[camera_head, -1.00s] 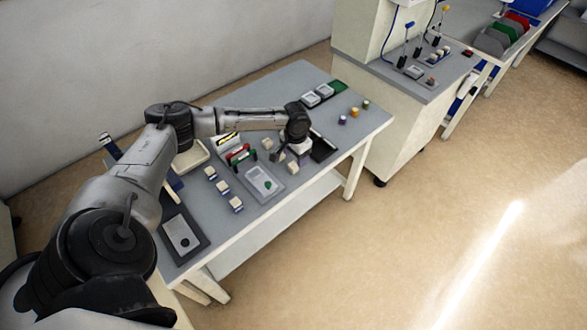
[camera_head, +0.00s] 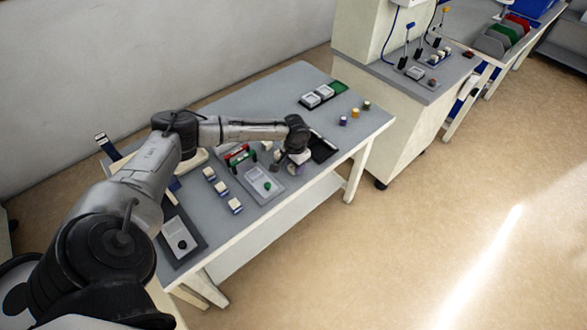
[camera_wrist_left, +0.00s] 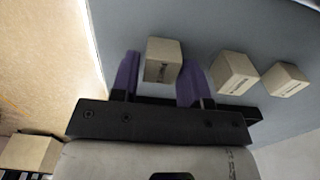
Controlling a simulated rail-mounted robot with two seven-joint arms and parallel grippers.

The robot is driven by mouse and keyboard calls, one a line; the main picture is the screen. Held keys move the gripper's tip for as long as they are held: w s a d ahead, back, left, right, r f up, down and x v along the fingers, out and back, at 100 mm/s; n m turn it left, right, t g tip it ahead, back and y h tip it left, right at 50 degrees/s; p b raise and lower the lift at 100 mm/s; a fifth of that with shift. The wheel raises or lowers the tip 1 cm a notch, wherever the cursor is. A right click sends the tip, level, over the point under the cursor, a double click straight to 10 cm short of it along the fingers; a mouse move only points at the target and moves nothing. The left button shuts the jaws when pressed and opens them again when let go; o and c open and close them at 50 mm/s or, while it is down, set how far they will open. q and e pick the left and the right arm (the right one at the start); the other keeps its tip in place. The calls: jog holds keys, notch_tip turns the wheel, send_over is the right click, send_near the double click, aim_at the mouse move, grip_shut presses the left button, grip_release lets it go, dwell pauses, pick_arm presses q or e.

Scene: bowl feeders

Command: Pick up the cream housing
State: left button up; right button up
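Several cream housings stand on the grey table (camera_head: 290,85) near its front edge; they look like small cream blocks. In the left wrist view one cream housing (camera_wrist_left: 163,61) stands between the two purple fingers of my left gripper (camera_wrist_left: 160,72), which are apart. A gap shows on its left side; the right finger is close to it. Two more cream housings (camera_wrist_left: 233,73) (camera_wrist_left: 285,79) stand to the right, outside the fingers. In the head view my left gripper (camera_head: 296,168) is low over the table and hides the housing there. My right gripper is not seen.
A grey tray with a green part (camera_head: 262,184) lies left of the gripper, and a dark tray (camera_head: 322,150) lies close on its right. Blue-and-cream blocks (camera_head: 222,188) stand farther left. Small coloured cylinders (camera_head: 343,120) stand at the right. The table's front edge is near.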

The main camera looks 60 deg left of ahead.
pick_arm(q)
jog(key=c, duration=0.6)
jog(key=shift+r, duration=0.55)
notch_tip(320, 180, up, 4)
jog(key=shift+w+d+f+p, duration=0.1)
jog(key=shift+d+f+p, duration=0.1)
jog(key=shift+p, duration=0.75)
jog(key=w+d+r+p, duration=0.2)
jog(key=w+d+r, duration=0.4)
jog(key=w+d, duration=0.1)
jog(key=shift+d+r, duration=0.15)
jog(key=shift+d, duration=0.7)
